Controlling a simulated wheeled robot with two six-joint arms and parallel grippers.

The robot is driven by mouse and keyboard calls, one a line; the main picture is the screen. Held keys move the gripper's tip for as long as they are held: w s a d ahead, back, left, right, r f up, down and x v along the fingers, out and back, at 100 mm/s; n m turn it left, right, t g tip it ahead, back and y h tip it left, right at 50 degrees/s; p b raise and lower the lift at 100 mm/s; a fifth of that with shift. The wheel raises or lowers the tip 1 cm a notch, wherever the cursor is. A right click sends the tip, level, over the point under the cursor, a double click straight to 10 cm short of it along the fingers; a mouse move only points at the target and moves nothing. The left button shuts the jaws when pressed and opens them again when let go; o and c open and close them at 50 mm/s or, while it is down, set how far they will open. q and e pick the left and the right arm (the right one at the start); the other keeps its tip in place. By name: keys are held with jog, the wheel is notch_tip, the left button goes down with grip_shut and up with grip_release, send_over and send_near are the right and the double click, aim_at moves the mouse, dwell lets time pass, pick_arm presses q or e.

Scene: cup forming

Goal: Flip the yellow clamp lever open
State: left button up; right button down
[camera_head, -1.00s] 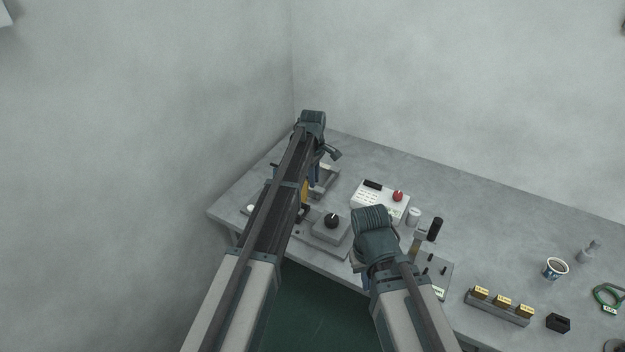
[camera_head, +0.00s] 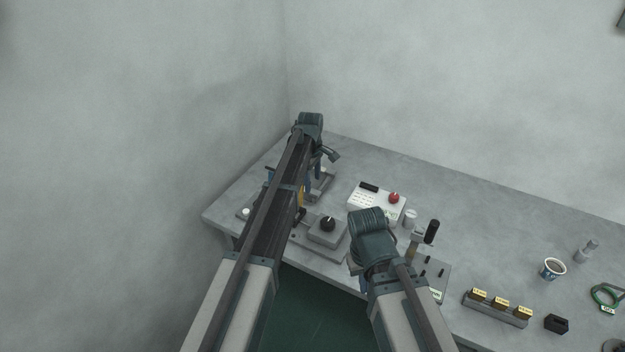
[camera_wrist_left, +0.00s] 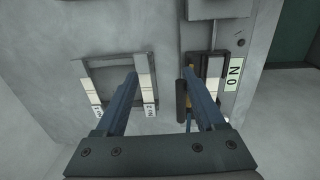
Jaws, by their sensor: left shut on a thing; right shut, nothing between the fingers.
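The clamp lever shows in the left wrist view as a yellow piece (camera_wrist_left: 190,92) beside a dark handle (camera_wrist_left: 181,102), near the ON label. In the head view a little yellow (camera_head: 301,197) shows beside my left arm, which hides most of the clamp. My left gripper (camera_wrist_left: 160,75) points down at the bench with its fingers apart, and the dark handle lies along the inner side of the right-hand finger. Contact with the other finger is not visible. My right gripper (camera_head: 364,284) is shut and empty, mostly hidden under its wrist, above the bench's front edge.
A grey block with a black knob (camera_head: 328,223) stands between my arms. A white control box with a red button (camera_head: 393,198) is behind. A black-handled lever (camera_head: 432,231) stands right of my right wrist. A cup (camera_head: 553,268) and labelled yellow blocks (camera_head: 502,303) are further right.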

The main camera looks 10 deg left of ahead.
pick_arm(q)
jog(key=shift+w+r, duration=0.15)
notch_tip(320, 180, up, 14)
jog(key=s+p, duration=0.1)
jog(key=p, duration=1.3)
jog(key=shift+a+f, duration=0.15)
jog(key=shift+f, duration=0.05)
jog(key=shift+s, duration=0.1)
jog(key=s+d+f+m+b, duration=0.2)
jog(key=s+m, duration=0.4)
jog(key=s, duration=0.5)
jog(key=s+d+f+m+y+b, duration=0.1)
jog(key=s+m, duration=0.5)
jog(key=s, duration=0.6)
jog(key=s+d+f+m+b, duration=0.3)
jog(key=s+f+m+b, duration=0.2)
jog(key=s, duration=0.7)
jog(key=shift+d+m+g, duration=0.3)
jog(key=shift+m+g, duration=0.1)
